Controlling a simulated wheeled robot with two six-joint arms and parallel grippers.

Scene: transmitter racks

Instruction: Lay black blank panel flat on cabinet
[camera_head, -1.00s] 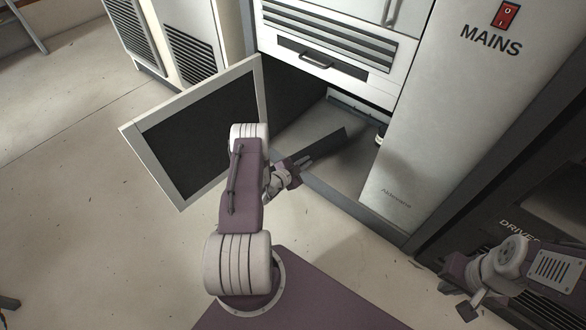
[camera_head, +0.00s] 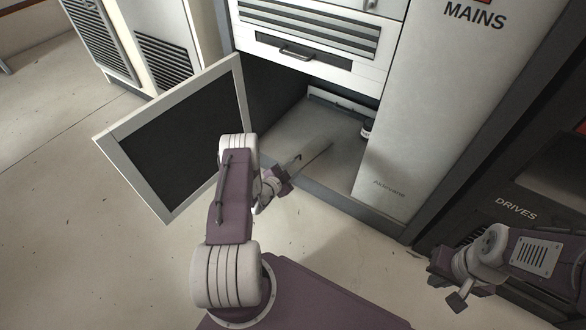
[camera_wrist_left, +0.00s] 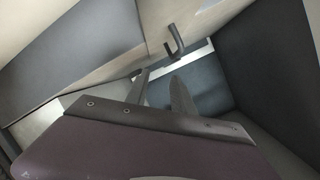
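My left gripper (camera_head: 295,160) is at the bay opening, at the panel's near end. In the left wrist view its two fingers (camera_wrist_left: 163,82) stand apart with a gap between them, and I see no panel clamped there. I cannot pick out the panel surely in that view. My right gripper (camera_head: 458,300) is at the lower right, away from the bay; its fingers are unclear.
An open framed door (camera_head: 170,130) stands left of the bay, close to my left arm. A drawer front with a handle (camera_head: 300,53) is above the bay. The MAINS column (camera_head: 415,120) bounds it on the right.

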